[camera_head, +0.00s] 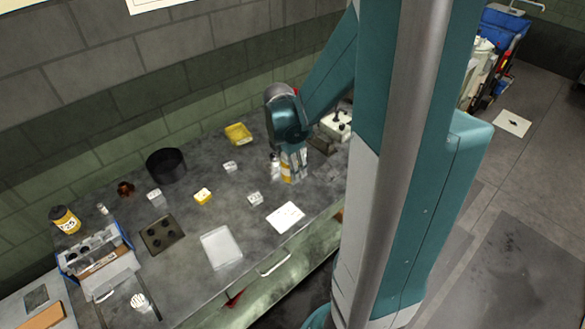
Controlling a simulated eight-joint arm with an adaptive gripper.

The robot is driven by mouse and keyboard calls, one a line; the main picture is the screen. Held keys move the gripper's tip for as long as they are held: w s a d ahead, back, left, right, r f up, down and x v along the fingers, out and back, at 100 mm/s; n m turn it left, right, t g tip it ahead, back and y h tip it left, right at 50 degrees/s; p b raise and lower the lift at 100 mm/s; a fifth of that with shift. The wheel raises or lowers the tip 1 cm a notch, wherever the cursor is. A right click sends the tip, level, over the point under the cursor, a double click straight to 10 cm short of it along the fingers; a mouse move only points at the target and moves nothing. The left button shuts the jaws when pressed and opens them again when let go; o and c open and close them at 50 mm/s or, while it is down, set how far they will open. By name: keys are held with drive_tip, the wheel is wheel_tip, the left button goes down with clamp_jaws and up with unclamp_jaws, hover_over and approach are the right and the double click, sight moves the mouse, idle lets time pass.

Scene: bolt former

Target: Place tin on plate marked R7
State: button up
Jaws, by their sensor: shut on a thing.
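My gripper (292,155) points down over the right part of the grey bench and is shut on a yellow-and-white thing (287,173), which looks like a tin. The fingers hide part of it, and I cannot tell whether its base touches the bench. Several small marked pieces stand on the bench: white ones at the back (230,167), at the left (155,195) and in front of the gripper (255,199), and a yellow one (203,196). Their marks are too small to read, so I cannot tell which is R7.
A small bottle (275,165) stands just left of the gripper. A black round pan (166,166), yellow tray (238,134) and black-lidded yellow jar (65,220) stand farther left. A white sheet (285,217) and pale tray (221,247) lie near the front edge. My arm hides the bench's right end.

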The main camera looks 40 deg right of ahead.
drive_tip(key=shift+d, duration=0.15)
drive_tip(key=shift+d, duration=0.65)
drive_tip(key=p, duration=0.1)
hover_over(329, 171)
drive_tip(key=shift+s+a+r+n, duration=0.1)
drive_tip(key=shift+a+r+n, duration=0.1)
drive_tip(key=shift+r+n, duration=0.2)
drive_tip(key=shift+f, duration=0.1)
drive_tip(key=shift+f, duration=2.9)
drive_tip(key=shift+f+b, duration=0.35)
drive_tip(key=shift+f, duration=1.75)
drive_tip(key=shift+f, duration=0.15)
